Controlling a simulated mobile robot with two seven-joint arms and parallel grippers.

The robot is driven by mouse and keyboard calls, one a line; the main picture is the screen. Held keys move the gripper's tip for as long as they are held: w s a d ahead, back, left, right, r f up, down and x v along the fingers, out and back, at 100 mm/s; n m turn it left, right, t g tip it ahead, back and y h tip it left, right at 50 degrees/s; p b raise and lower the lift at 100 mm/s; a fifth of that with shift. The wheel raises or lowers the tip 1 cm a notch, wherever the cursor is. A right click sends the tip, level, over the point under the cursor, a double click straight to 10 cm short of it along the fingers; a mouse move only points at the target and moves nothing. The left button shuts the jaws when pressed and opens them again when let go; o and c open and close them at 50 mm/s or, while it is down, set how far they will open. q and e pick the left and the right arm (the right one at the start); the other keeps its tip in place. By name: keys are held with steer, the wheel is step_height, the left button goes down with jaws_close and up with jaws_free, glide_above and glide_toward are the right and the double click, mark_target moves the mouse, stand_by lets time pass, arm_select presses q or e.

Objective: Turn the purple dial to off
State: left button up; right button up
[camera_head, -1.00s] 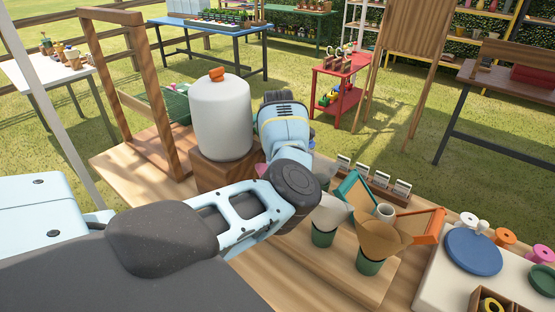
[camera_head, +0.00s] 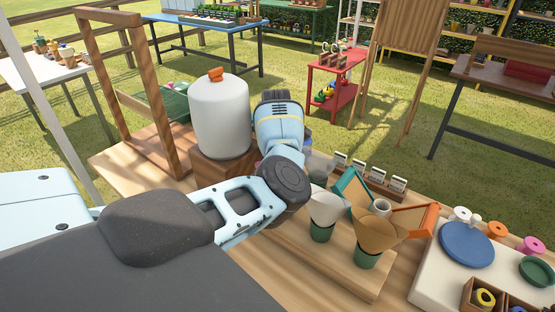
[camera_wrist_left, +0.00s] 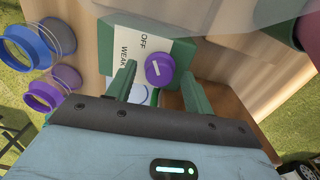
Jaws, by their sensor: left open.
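The purple dial (camera_wrist_left: 159,68) shows in the left wrist view on a dark green box (camera_wrist_left: 182,48). It has a short white mark on its face. A white label (camera_wrist_left: 122,40) beside it reads OFF and WEAK; a finger and the dial cover the lower part of the panel. My left gripper (camera_wrist_left: 159,75) is open, with one green finger on each side of the dial. I cannot tell whether the fingers touch it. In the head view my left wrist (camera_head: 280,130) hides the dial and the fingers. My right gripper is not in view.
A white tank (camera_head: 220,118) with an orange cap stands on a wooden block left of my wrist. Paper cones in green cups (camera_head: 366,258) stand close on the right. A card holder (camera_head: 371,178) is behind them. Blue and purple ringed things (camera_wrist_left: 38,94) lie left in the wrist view.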

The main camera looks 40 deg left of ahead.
arm_select(q)
steer(key=shift+s+r, duration=0.15)
steer(key=shift+r, duration=3.75)
